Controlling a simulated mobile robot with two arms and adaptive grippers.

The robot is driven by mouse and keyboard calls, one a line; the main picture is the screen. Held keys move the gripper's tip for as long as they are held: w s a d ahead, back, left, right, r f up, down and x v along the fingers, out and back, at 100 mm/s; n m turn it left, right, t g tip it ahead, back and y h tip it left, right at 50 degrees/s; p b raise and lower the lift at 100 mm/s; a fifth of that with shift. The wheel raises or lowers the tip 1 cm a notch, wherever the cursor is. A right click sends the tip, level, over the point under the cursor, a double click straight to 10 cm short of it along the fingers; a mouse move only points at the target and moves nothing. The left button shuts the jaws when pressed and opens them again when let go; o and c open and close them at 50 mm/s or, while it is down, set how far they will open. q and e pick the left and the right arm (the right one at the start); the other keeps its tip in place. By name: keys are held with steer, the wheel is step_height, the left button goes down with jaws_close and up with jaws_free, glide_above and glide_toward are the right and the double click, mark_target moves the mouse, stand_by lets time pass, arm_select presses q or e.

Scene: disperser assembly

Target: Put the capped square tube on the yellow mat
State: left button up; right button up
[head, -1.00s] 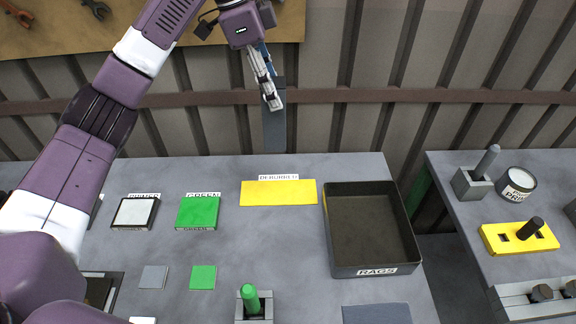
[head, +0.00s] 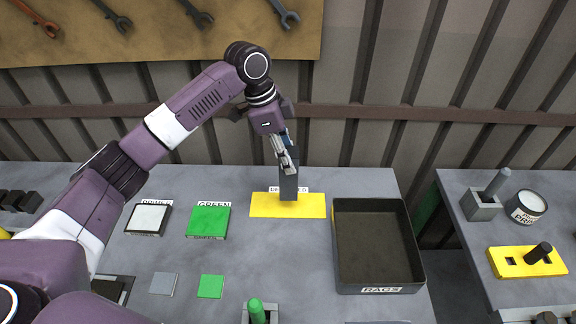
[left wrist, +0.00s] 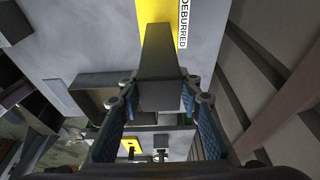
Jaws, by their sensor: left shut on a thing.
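My left gripper (head: 286,160) is shut on the grey square tube (head: 289,188), which hangs upright below the fingers. The tube's lower end overlaps the yellow mat (head: 264,206) in the head view. I cannot tell whether it touches the mat. In the left wrist view the tube (left wrist: 162,60) sits between the two blue-padded fingers (left wrist: 160,92) and points at the yellow mat (left wrist: 153,10), labelled DEBURRED. A separate cap cannot be made out; the fingers hide part of the tube. My right gripper is not in view.
The dark RAGS bin (head: 381,289) stands right of the mat. A green pad (head: 208,221) and a white pad (head: 148,218) lie to its left. A green peg (head: 257,309) stands near the front. A second table (head: 462,206) is at the right, past a gap.

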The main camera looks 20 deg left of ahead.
arm_select(q)
steer(key=shift+w+f+p, duration=0.1)
steer(key=shift+f+p, duration=0.4)
steer(key=shift+f, duration=1.6)
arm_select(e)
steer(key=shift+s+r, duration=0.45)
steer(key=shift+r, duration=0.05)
arm_select(q)
steer(key=shift+f, duration=0.1)
steer(key=o, duration=1.2)
steer(key=shift+c, duration=0.2)
steer(key=b+v, duration=0.2)
steer(key=v, duration=1)
steer(key=shift+b, duration=0.3)
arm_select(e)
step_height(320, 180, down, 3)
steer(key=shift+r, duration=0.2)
